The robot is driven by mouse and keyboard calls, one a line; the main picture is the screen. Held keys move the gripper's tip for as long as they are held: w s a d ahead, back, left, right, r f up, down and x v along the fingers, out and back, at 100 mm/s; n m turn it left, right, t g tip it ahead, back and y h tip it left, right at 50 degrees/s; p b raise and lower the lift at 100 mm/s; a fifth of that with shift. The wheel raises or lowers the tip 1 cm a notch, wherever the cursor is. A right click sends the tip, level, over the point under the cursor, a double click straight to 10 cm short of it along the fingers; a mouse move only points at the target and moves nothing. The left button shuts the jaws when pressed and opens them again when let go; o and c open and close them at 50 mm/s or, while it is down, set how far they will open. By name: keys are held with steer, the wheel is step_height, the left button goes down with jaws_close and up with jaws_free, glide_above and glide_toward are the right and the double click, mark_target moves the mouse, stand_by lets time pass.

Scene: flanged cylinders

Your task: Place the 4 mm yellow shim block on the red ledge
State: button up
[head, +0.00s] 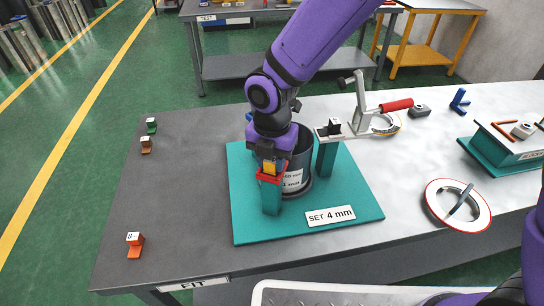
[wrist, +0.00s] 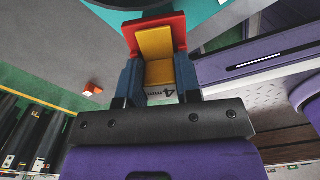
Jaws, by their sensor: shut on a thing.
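The yellow shim block (wrist: 156,45) is L-shaped, with a "4 mm" label on its near end in the wrist view. My gripper (wrist: 158,78) is shut on it, one dark finger on each side. The red ledge (wrist: 178,24) shows behind and around the block. In the head view the red ledge (head: 269,178) tops a teal post on the fixture, and the yellow block (head: 269,167) is right at it, under my gripper (head: 269,160). The block appears to be at the ledge's seat; I cannot tell whether it bears on it fully.
A dark flanged cylinder (head: 301,160) stands just behind the post on the teal plate (head: 350,190). A toggle clamp (head: 362,112) with a red handle is at right. Green (head: 151,126), brown (head: 146,146) and orange (head: 134,250) blocks sit on the clear left side of the table.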

steer(key=shift+f, duration=0.1)
steer(key=o, duration=1)
step_height(320, 180, up, 11)
steer(key=shift+f, duration=0.1)
